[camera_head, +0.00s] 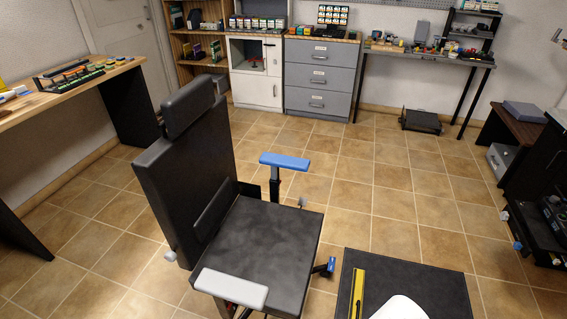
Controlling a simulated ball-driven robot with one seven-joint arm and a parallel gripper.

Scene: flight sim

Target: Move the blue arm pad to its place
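The blue arm pad (284,161) is at the far side of a black chair (262,245), at the top of a dark upright post. It lies roughly level, and I cannot tell whether it is fixed to the post. A light grey arm pad (231,288) is on the near side of the chair. My gripper is not in view, so I cannot tell what it holds.
A dark mat (430,290) with a yellow strip (357,294) lies right of the chair. A small blue-ended lever (331,265) sticks out by the seat. A wooden desk (60,90) is at left, grey drawers (318,77) at back. Tiled floor is open behind the chair.

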